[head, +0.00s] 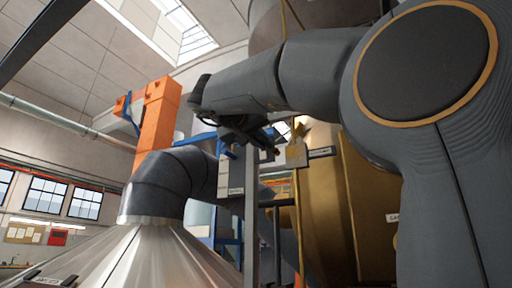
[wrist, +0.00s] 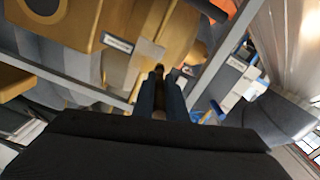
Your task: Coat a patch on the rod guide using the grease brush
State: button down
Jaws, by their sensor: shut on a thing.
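My gripper (head: 268,143) is in the middle of the head view, at the end of my arm. In the wrist view its two dark fingers (wrist: 160,98) are close together, shut on a slim thing, likely the grease brush (wrist: 158,73). Only a small dark tip shows past the fingers; the rest is hidden. A yellow bracket (head: 296,155) on a vertical rod, likely the rod guide, is just right of my gripper. In the wrist view a tan plate (wrist: 148,53) lies just beyond the tip. I cannot tell whether they touch. No grease patch can be made out.
A small label (head: 322,152) is beside the bracket. A large yellow housing (head: 335,215) stands behind. A grey post (head: 251,215) rises close below my gripper. A grey duct elbow (head: 160,182) and metal hood (head: 150,250) are left, with an orange column (head: 155,125) behind.

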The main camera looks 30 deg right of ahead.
aim_at(274, 152)
jog(key=shift+w, duration=0.3)
jog(key=shift+x, duration=2.85)
jog(key=shift+x, duration=1.05)
jog(key=shift+s, duration=0.15)
jog(key=shift+s+d+r, duration=0.65)
jog(key=shift+s+d, duration=1.3)
jog(key=shift+s, duration=1.25)
jog(key=shift+w+a, duration=0.65)
jog(key=shift+w, duration=0.45)
jog(key=shift+w+a, duration=0.65)
jog(key=shift+w, duration=0.5)
jog(key=shift+w+a, duration=0.7)
jog(key=shift+w, duration=0.4)
jog(key=shift+r, duration=0.65)
jog(key=s+d, duration=0.4)
jog(key=s, duration=0.3)
